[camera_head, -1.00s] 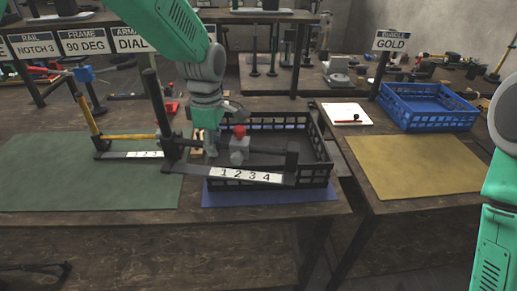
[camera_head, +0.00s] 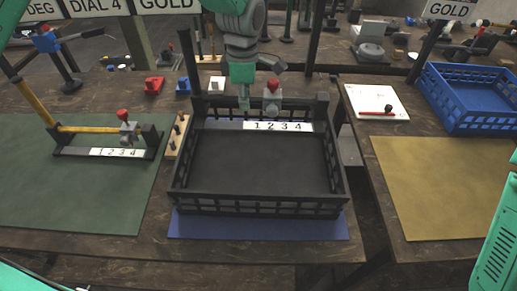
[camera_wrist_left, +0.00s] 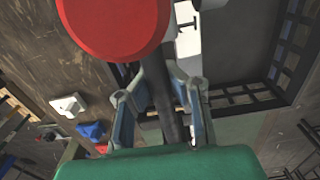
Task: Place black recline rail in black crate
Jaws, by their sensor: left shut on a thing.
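The black recline rail (camera_head: 235,125), with a white "1 2 3 4" label and a red-topped grey knob (camera_head: 273,88), lies level along the far side of the black crate (camera_head: 260,208). Its black lever stands up at the left end. I cannot tell whether it rests on the crate floor or hangs just above it. My left gripper (camera_head: 244,98) comes down from above and is shut on the rail. In the left wrist view its fingers (camera_wrist_left: 160,108) close around a dark bar, and the red knob (camera_wrist_left: 113,22) is close to the camera. My right gripper is out of view.
The crate stands on a blue mat (camera_head: 255,226); its near floor is empty. A yellow-handled rail (camera_head: 100,130) lies on the green mat (camera_head: 60,190) at left. A pegged wooden block (camera_head: 178,135) stands beside the crate. A blue crate (camera_head: 470,95) and yellow mat (camera_head: 440,185) are at right.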

